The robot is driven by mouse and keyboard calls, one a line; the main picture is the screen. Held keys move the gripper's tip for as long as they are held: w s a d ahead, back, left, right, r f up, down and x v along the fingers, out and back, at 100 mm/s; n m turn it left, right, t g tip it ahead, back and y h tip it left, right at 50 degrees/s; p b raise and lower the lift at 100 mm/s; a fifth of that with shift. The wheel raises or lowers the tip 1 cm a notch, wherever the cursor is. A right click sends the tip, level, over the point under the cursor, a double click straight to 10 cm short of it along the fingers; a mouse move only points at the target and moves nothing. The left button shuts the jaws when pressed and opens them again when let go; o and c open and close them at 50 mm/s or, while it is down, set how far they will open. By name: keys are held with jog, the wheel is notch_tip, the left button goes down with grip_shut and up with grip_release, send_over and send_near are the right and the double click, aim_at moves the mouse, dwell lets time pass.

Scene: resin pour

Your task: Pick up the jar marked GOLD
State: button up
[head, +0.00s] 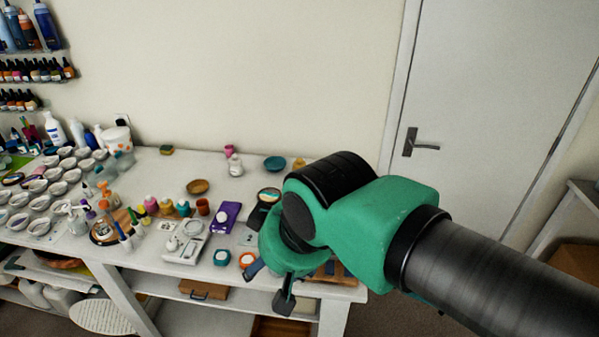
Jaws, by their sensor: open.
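No label reading GOLD is legible at this size, so I cannot tell which jar it is. Small jars stand in a row on the white table (140,270): a pink one (151,204), a yellowish one (167,206) and a teal one (183,208). A teal-lidded jar (222,257) and an orange-lidded jar (247,260) are near the front edge, just left of my gripper. A yellowish item (299,163) at the back is partly hidden by my arm. My gripper (268,284) is open over the front right of the table, its fingers apart, with nothing seen between them.
Many white cups (57,188) crowd the table's left. The back centre is fairly clear.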

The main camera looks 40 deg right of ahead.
jog(key=shift+o, duration=0.5)
